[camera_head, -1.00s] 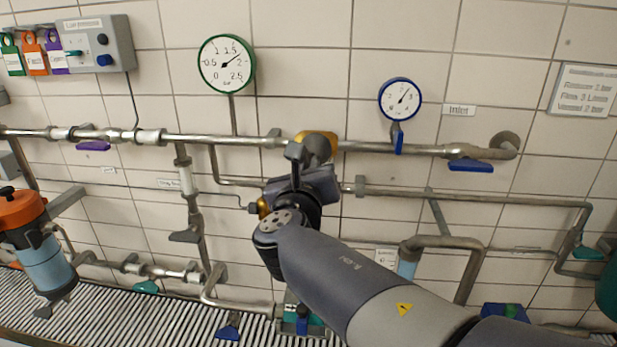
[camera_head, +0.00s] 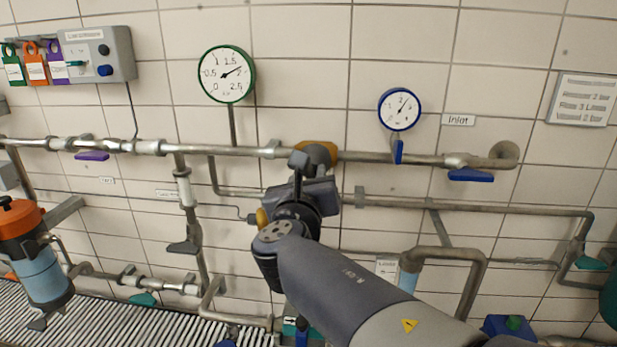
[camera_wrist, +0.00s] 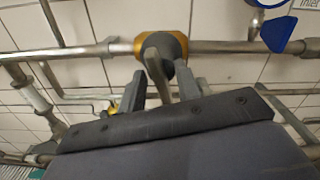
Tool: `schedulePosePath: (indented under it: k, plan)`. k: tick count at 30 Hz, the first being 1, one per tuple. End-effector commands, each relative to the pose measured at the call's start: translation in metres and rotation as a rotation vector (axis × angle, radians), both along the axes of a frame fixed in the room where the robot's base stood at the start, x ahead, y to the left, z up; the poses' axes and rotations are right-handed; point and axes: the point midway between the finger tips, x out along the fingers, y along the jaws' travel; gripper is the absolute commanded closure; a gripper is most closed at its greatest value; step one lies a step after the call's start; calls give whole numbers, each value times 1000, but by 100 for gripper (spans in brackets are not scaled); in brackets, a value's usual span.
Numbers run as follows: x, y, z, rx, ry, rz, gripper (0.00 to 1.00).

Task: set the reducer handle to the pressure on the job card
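The pressure reducer (camera_head: 319,153) is a brass-coloured body on the upper pipe; it also shows in the wrist view (camera_wrist: 176,45). Its grey handle (camera_wrist: 157,76) points toward me, between my gripper's two fingers (camera_wrist: 162,88). Gaps show on both sides of the handle, so the fingers look open around it. My gripper (camera_head: 299,170) partly hides the reducer in the head view. The green-rimmed gauge (camera_head: 226,74) has its needle close to 2. The job card (camera_head: 582,99) on the right wall seems to read pressure 2 bar, in small blurred print.
A blue-rimmed gauge (camera_head: 400,109) with a blue lever (camera_head: 398,152) stands right of the reducer. A blue inlet valve handle (camera_head: 470,175) is further right. A grey control box (camera_head: 97,55) with tags is at upper left. An orange-topped canister (camera_head: 40,265) is at left. Lower pipes run below.

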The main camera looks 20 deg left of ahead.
Motion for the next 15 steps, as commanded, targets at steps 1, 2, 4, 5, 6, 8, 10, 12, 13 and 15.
schedulePosePath:
  k: [1,2,4,5,6,8,10,12,13,15]
  plan:
    - [-4,-1,0,1,0,1,68]
    - [-6,-1,-1,1,0,2,68]
    - [-15,-4,-1,2,0,3,68]
    - [-21,-6,-1,3,-1,4,68]
    - [-28,-8,-2,2,0,4,68]
    - [-40,-11,-1,2,-1,5,68]
    - [-54,-16,-2,3,-1,6,68]
    - [-68,-20,-1,2,-1,6,68]
    - [-73,-22,-1,2,-1,5,68]
    - [-84,-25,-1,2,0,4,68]
